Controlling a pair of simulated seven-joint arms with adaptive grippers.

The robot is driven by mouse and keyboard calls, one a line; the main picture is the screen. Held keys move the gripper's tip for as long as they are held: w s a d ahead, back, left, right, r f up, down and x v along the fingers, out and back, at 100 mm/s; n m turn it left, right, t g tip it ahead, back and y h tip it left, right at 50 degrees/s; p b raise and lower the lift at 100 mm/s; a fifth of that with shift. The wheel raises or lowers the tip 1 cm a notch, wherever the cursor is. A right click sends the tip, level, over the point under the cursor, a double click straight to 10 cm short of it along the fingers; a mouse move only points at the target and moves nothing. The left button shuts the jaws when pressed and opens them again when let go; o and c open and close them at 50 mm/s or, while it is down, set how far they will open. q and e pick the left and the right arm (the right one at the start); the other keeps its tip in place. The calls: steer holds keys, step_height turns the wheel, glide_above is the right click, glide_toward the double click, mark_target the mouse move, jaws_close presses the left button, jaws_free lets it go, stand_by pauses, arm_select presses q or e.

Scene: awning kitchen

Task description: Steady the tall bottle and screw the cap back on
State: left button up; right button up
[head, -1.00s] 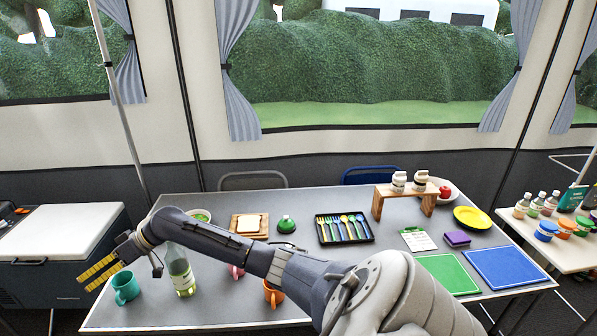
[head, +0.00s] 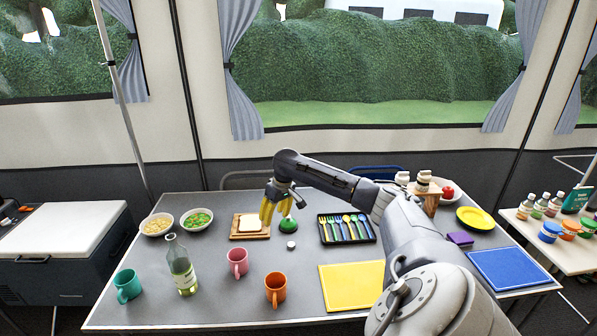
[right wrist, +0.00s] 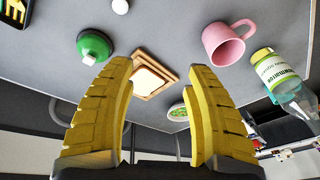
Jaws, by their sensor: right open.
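The tall clear bottle (head: 184,277) stands upright on the grey table at the left, with yellow-green liquid and a pale label. Its neck shows no cap. In the right wrist view the bottle (right wrist: 283,82) is at the right edge, with its neck end cut off. A small white cap (head: 291,245) lies on the table right of the bottle; it also shows at the top of the right wrist view (right wrist: 120,6). My right gripper (head: 269,222) is open and empty above the table, near the bread board and up-left of the cap. My left gripper is not in view.
A green dome (head: 288,225) stands close behind the cap. A teal mug (head: 127,286), pink mug (head: 237,262) and orange mug (head: 275,289) stand around the bottle. Two bowls (head: 196,219) and a bread board (head: 250,237) are behind. The cutlery tray (head: 346,240) is right of the cap.

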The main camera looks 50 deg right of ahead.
steer(key=s+d+m+g+h, duration=0.1)
steer(key=s+d, duration=0.4)
steer(key=shift+d+f, duration=0.1)
steer(key=shift+f, duration=0.1)
glide_above(291, 244)
steer(key=s, duration=0.1)
steer(key=f, duration=1.1)
steer(key=shift+s+a, duration=0.2)
steer(key=shift+a, duration=0.1)
steer(key=shift+f, duration=0.45)
steer(key=shift+w+f, duration=0.1)
steer(key=shift+w+d+f, duration=0.1)
steer(key=shift+w+f, duration=0.05)
steer(key=shift+f, duration=0.65)
steer(key=shift+w+d+f, duration=0.15)
steer(key=shift+w+f, duration=0.05)
steer(key=shift+f, duration=0.65)
steer(key=shift+w+d+f, duration=0.1)
steer(key=shift+w+f, duration=0.05)
steer(key=shift+f, duration=0.65)
steer(key=shift+c, duration=0.4)
steer(key=c, duration=0.9)
